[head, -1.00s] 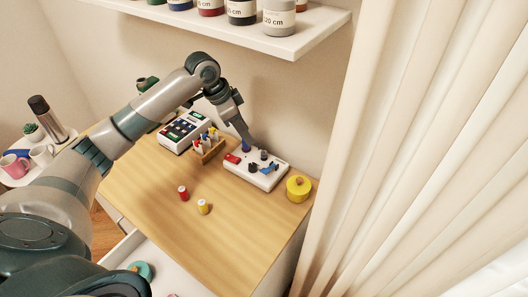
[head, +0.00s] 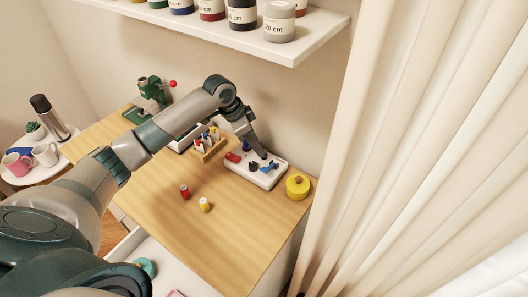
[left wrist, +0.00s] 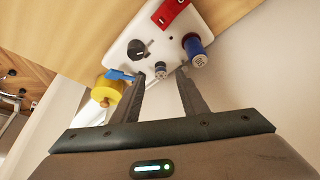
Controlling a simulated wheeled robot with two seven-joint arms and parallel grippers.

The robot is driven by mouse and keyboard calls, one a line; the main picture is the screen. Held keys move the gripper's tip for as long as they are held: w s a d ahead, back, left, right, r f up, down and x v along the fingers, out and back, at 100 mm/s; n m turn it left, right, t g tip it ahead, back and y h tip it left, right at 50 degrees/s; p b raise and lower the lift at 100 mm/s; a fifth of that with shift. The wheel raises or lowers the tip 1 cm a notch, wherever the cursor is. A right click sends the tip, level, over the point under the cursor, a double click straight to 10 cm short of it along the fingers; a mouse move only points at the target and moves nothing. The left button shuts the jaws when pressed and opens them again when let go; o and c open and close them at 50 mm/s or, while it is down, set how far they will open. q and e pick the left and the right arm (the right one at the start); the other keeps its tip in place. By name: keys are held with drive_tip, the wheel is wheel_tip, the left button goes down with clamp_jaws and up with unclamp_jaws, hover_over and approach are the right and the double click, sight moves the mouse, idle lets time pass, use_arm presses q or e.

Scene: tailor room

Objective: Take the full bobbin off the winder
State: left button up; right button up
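The bobbin winder (head: 262,180) is a white block at the back right of the wooden table; it also shows in the left wrist view (left wrist: 200,20). In that view a small bobbin (left wrist: 160,72) with blue on it stands on the winder, between a black round part (left wrist: 137,48) and a larger blue thread spool (left wrist: 197,50). A blue lever (left wrist: 120,75) lies beside it. My left gripper (left wrist: 161,78) is open, its two fingertips apart with the small bobbin between or just beyond them; contact is not visible. In the head view the gripper (head: 263,155) is over the winder. My right gripper is out of view.
Red (head: 184,192) and yellow (head: 205,205) spools stand in front. A shelf (head: 290,45) hangs above; a curtain (head: 420,150) bounds the right.

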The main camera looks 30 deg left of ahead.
use_arm(q)
drive_tip(key=shift+w+d+f+p, duration=0.3)
drive_tip(key=shift+w+d+f, duration=0.05)
drive_tip(key=shift+f, duration=0.3)
drive_tip(key=shift+w+d+f+p, duration=0.3)
drive_tip(key=shift+w+f, duration=0.05)
drive_tip(key=shift+f, duration=0.65)
clamp_jaws()
